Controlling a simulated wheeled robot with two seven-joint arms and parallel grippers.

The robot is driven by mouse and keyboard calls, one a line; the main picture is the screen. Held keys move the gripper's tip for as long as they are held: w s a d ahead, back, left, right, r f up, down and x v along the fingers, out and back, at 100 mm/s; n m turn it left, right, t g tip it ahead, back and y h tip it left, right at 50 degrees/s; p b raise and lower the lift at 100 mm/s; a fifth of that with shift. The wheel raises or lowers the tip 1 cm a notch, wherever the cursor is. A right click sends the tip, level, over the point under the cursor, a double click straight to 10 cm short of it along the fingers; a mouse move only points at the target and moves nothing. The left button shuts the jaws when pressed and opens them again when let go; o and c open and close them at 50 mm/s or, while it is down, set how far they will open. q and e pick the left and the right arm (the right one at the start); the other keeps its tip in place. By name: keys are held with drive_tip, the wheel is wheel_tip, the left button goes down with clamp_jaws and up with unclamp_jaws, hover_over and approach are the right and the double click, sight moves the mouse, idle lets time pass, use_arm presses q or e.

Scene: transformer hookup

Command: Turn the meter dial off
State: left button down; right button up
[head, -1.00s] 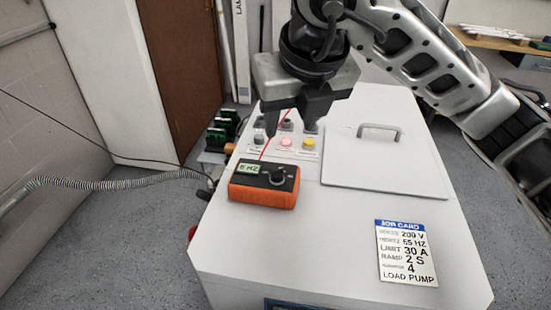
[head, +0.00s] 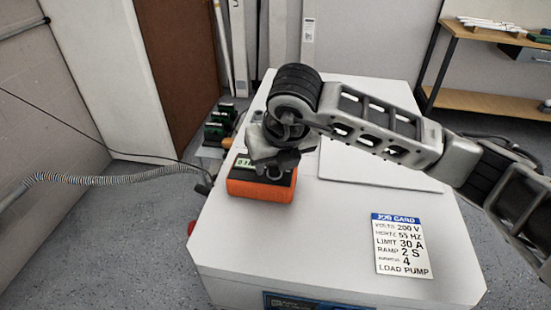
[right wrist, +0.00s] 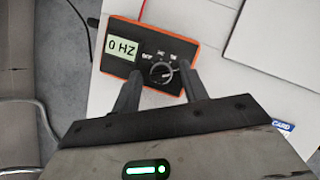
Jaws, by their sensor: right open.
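The orange meter (head: 262,190) stands on the white cabinet top, partly hidden under my right gripper in the head view. In the right wrist view the meter (right wrist: 123,70) has a lit display (right wrist: 123,47) reading 0 HZ and a round dark dial (right wrist: 161,72) with small labels above it. I cannot tell clearly which label the dial points to. My right gripper (right wrist: 158,78) is open, its two fingers on either side of the dial; contact is not clear. In the head view the right gripper (head: 275,160) is over the meter's dial side. My left gripper is not in view.
The white cabinet (head: 330,235) carries a job card (head: 402,245) at front right and a flat lid (head: 385,170) behind it, partly covered by my arm. A grey hose (head: 100,180) and dark cable run at the left. Green-topped items (head: 217,125) stand beyond the cabinet's left edge.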

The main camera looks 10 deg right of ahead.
clamp_jaws()
